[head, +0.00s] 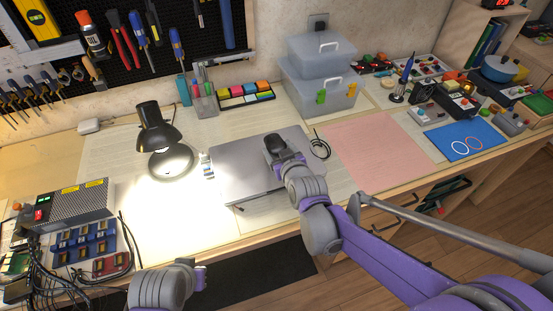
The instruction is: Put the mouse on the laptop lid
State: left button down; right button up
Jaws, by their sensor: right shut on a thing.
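A closed grey laptop (236,175) lies flat on the bench, its lid facing up. A dark mouse (275,143) is at the tip of my right gripper (283,156), over the right part of the lid. My right gripper is shut on the mouse. I cannot tell whether the mouse touches the lid or hangs just above it.
A lit black desk lamp (161,135) stands left of the laptop. A coiled black cable (320,147) and a pink mat (375,150) lie to the right. Clear storage boxes (318,90) stand behind. A power supply and boards (80,205) fill the left front.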

jog(key=shift+f+b, duration=0.45)
jog(key=shift+f, duration=1.4)
jog(key=shift+f, duration=0.2)
jog(key=o, duration=1.3)
jog(key=shift+o, duration=0.2)
jog(key=shift+r, duration=0.1)
